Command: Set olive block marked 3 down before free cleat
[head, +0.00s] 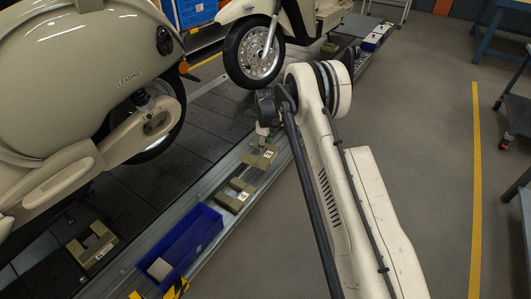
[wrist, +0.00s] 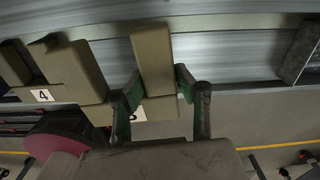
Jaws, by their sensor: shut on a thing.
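My gripper (wrist: 156,92) is shut on an olive block (wrist: 153,55), with one green-padded finger on each side. In the head view this block (head: 260,157) is over or on the grey metal ledge beside the conveyor, with a white label on its near face. The label is too small or too covered to read. I cannot tell whether the block touches the ledge. My gripper (head: 262,138) is partly hidden by my arm in the head view. I cannot pick out a free cleat with certainty on the dark slat conveyor (head: 205,125).
Another olive block (head: 238,193), marked 4 in the wrist view (wrist: 75,75), stands close by. A blue bin (head: 207,222) is nearer on the ledge. A notched olive block (head: 95,246) lies on the slats at lower left. Cream scooters (head: 75,70) stand over the conveyor.

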